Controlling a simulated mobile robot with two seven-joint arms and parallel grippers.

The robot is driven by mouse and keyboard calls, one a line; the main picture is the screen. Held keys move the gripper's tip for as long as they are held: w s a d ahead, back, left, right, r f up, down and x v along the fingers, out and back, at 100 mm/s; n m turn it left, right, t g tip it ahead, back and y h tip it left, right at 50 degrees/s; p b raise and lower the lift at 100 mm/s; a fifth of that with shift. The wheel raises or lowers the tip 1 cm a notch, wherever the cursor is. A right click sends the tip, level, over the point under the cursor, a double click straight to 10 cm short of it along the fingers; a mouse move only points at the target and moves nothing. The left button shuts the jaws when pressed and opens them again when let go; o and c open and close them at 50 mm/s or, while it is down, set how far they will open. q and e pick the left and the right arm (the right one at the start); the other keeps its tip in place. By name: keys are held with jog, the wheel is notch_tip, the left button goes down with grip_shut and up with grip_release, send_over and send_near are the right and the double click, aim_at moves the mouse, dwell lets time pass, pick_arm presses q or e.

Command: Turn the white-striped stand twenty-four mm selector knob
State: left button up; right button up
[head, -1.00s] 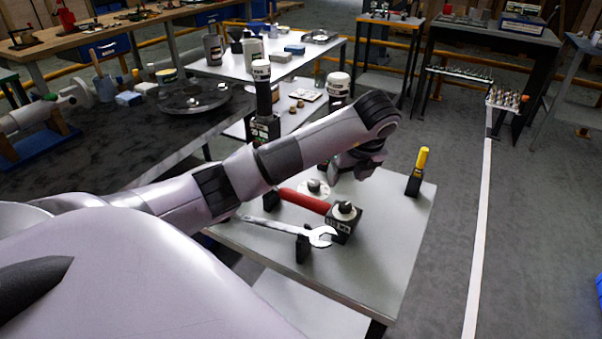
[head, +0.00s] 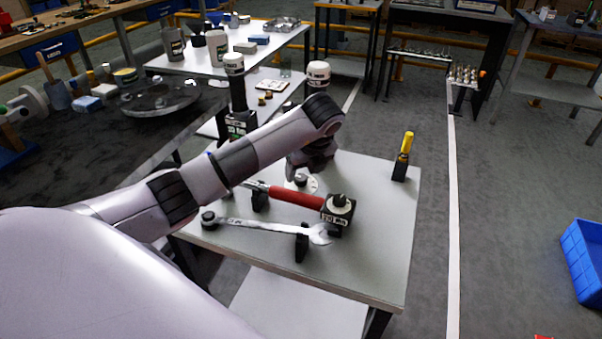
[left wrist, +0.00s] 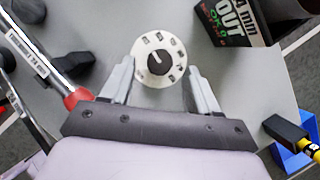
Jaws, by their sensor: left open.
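A white dial with a black pointer knob (left wrist: 160,62) lies on the light table, with marks around its rim. In the head view the dial (head: 301,184) is partly hidden under my left gripper (head: 309,163). In the left wrist view my left gripper (left wrist: 161,74) is open, its fingers on either side of the dial, and nothing is held. I cannot tell how far above the knob the fingertips are. A black box (left wrist: 235,22) reading "4 mm OUT" stands at the upper right of the wrist view. My right gripper is not in view.
A red-handled tool (head: 296,197) lies close to the dial, ending by a black block with a second knob (head: 339,205). A wrench (head: 265,227) rests on holders in front. A yellow-topped tool (head: 404,152) stands at the right. The table's right front is clear.

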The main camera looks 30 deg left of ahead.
aim_at(301, 180)
pick_arm(q)
jog(key=shift+x, duration=1.4)
jog(key=c, duration=1)
jog(key=shift+c, duration=0.2)
